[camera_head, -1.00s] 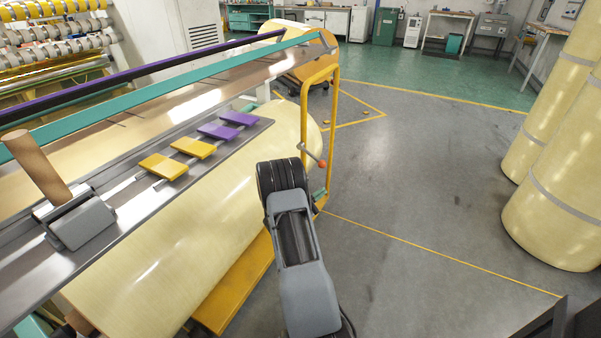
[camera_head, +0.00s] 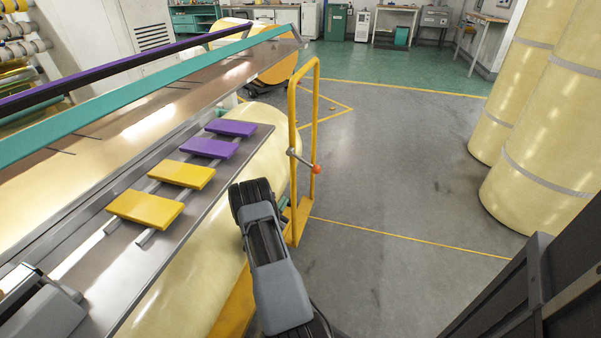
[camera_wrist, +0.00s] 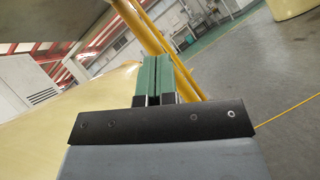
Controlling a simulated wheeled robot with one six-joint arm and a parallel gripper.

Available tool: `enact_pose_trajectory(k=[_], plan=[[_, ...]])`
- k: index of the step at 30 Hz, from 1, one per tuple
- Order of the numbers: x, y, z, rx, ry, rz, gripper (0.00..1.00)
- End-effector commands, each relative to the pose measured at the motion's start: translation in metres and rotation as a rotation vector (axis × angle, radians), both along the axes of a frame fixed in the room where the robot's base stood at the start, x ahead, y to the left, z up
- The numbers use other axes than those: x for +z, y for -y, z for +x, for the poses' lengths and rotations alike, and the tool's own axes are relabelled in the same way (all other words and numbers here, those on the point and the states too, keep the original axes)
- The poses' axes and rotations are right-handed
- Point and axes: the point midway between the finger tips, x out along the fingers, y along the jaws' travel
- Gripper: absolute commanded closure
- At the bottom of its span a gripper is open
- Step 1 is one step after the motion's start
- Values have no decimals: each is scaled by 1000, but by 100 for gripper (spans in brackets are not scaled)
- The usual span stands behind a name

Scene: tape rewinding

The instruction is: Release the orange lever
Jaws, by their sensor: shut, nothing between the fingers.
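The orange lever shows in the head view as a grey bar ending in an orange ball knob (camera_head: 316,169). It is fixed low on the upright yellow tube frame (camera_head: 291,110), with the knob at the right. I cannot make out the lever in the wrist view. My gripper (camera_wrist: 155,75) shows in the wrist view with its two green fingers together and nothing between them. The yellow tubes (camera_wrist: 165,40) pass just beyond the fingertips there. In the head view my arm is left of and below the lever, and the arm's bulk largely hides the gripper.
A large cream roll (camera_head: 190,270) lies under the machine's tray at the left. Yellow pads (camera_head: 146,208) and purple pads (camera_head: 209,147) sit on that tray. Tall cream rolls (camera_head: 535,150) stand at the right. Grey floor (camera_head: 400,180) between them is open.

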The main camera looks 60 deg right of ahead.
Motion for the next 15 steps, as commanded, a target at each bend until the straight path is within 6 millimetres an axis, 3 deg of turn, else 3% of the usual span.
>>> enact_pose_trajectory(k=[8,15], plan=[[6,13,-1,-6,3,-1,100],[26,52,-3,-8,4,-3,100]])
